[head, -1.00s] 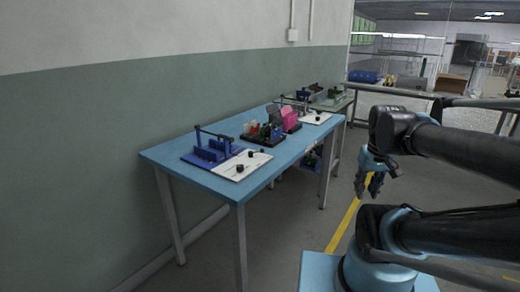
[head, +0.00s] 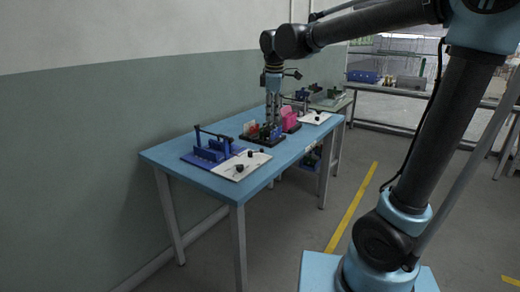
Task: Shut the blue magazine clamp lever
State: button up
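The blue magazine (head: 207,153) stands at the near left end of the blue table. A dark bar, seemingly its clamp lever (head: 213,134), runs above the blue body, held up by a post at its left end. The picture is too small to tell exactly how the lever sits. My gripper (head: 272,120) points down over the middle of the table, above a dark holder with small coloured parts, well to the right of the blue magazine and apart from it. Its fingers look close together, but their opening and any contact below are unclear.
A white plate (head: 241,165) with black knobs lies right of the blue magazine. The dark holder (head: 262,141) and a pink block (head: 289,120) stand mid-table. Another white plate (head: 315,118) lies farther back. The wall runs along the table's left side (head: 160,156).

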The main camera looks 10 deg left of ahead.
jog(key=a+n, duration=0.2)
jog(key=a, duration=0.3)
jog(key=w+f, duration=0.1)
jog(key=f, duration=0.4)
jog(key=w+f, duration=0.1)
jog(key=f, duration=0.5)
jog(key=w+a+f, duration=0.1)
jog(key=f, duration=0.4)
jog(key=shift+f, duration=0.25)
